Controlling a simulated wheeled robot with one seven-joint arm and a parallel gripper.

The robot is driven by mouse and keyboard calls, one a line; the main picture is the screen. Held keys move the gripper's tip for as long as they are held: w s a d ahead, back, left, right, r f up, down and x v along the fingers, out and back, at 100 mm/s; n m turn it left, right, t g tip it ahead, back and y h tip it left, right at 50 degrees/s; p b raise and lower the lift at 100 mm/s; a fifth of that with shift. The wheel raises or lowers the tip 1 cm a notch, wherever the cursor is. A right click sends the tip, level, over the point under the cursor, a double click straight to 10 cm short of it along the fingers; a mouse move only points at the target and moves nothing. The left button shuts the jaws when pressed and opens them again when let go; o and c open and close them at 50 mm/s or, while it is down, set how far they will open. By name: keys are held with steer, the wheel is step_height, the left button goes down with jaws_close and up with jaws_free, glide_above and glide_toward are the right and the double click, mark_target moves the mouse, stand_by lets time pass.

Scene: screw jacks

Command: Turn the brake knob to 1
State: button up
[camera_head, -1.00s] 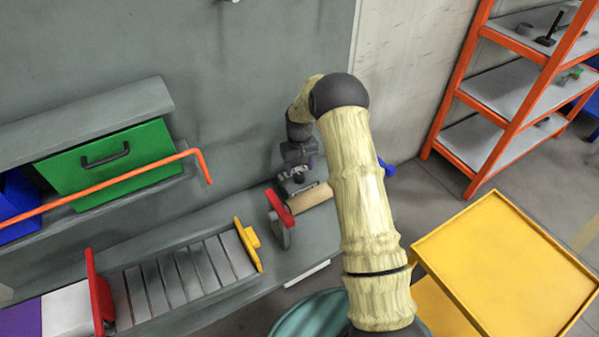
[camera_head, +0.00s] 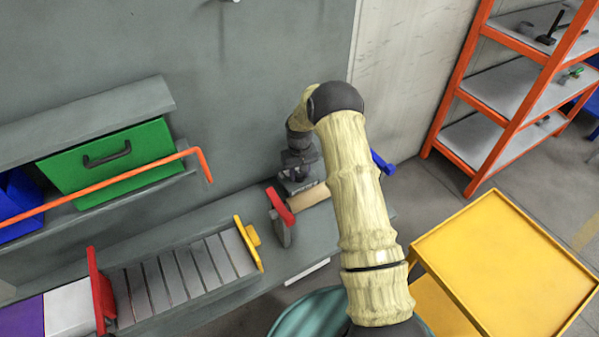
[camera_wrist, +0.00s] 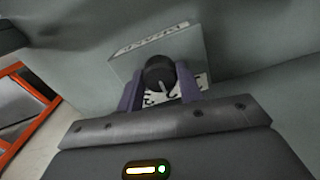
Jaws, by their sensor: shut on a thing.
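The brake knob (camera_wrist: 160,76) is a dark round knob with a pale pointer line, seen in the wrist view on a light grey box. The box (camera_wrist: 189,41) carries lettering on its top edge, and the dial face around the knob is partly hidden, so I cannot read its numbers. My gripper (camera_wrist: 160,90) has its two purple fingers on either side of the knob and is shut on it. In the head view my gripper (camera_head: 297,172) is at the bench by the wall, and the knob itself is hidden there.
A yellow cart (camera_head: 505,265) and orange shelf (camera_head: 480,95) stand right.

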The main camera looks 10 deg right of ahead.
mark_target(299, 173)
steer(key=shift+n, duration=0.4)
steer(key=n+b, duration=0.1)
steer(key=n, duration=0.6)
steer(key=shift+w+r, duration=0.1)
steer(key=shift+n, duration=0.3)
steer(key=o, duration=1)
step_height(299, 173, up, 17)
steer(key=b, duration=0.1)
steer(key=shift+r+b, duration=0.15)
steer(key=shift+b, duration=0.25)
